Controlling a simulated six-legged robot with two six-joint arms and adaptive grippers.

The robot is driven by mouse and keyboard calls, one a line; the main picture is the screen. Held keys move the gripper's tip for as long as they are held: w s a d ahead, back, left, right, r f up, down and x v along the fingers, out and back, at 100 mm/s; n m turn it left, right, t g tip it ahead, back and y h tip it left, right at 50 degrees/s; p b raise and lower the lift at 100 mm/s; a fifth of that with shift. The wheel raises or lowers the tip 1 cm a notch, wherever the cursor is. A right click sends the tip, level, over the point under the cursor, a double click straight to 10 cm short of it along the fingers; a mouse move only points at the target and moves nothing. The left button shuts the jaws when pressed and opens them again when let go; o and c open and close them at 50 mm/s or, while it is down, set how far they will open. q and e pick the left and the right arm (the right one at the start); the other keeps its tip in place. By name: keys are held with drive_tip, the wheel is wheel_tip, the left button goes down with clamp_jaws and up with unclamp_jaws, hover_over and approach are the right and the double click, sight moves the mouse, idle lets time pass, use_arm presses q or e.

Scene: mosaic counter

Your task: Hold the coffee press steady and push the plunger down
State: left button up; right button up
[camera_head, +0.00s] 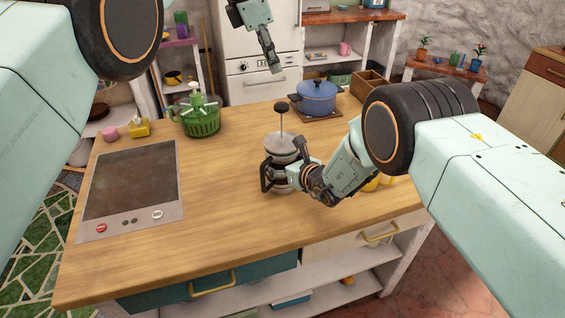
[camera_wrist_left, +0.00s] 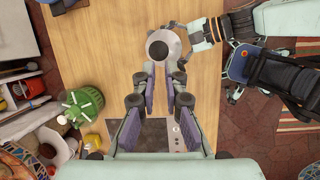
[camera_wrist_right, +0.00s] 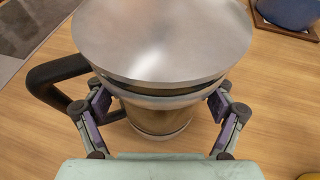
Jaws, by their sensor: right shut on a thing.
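The coffee press (camera_head: 281,147) stands upright on the wooden counter, with its dark handle on the left. Its plunger rod is raised, with a dark knob (camera_head: 281,106) on top. My right gripper (camera_head: 290,175) is shut around the press body below the metal lid; the right wrist view shows its fingers (camera_wrist_right: 158,108) on both sides of the press (camera_wrist_right: 165,45). My left gripper (camera_head: 273,68) hangs above the counter, pointing down, apart from the press. In the left wrist view its fingers (camera_wrist_left: 161,75) are apart and empty, with the knob (camera_wrist_left: 158,49) just beyond the tips.
A blue pot (camera_head: 317,98) sits on a trivet behind the press. A green basket (camera_head: 201,118) and a yellow item (camera_head: 138,127) stand at the back left. A dark cooktop (camera_head: 130,180) lies on the left. The counter's front middle is clear.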

use_arm(q)
drive_tip(key=shift+d+m, duration=0.15)
drive_tip(key=shift+m, duration=0.75)
clamp_jaws()
drive_tip(key=m+t, duration=0.1)
drive_tip(key=m, duration=2.6)
hover_over(277, 113)
drive_tip(key=w, duration=0.1)
drive_tip(key=shift+w+d+f, duration=0.1)
drive_tip(key=shift+d+f, duration=0.1)
drive_tip(key=shift+f, duration=1.7)
drive_tip(key=shift+d+f, duration=0.15)
drive_tip(key=shift+f, duration=1.7)
drive_tip(key=shift+f, duration=4.35)
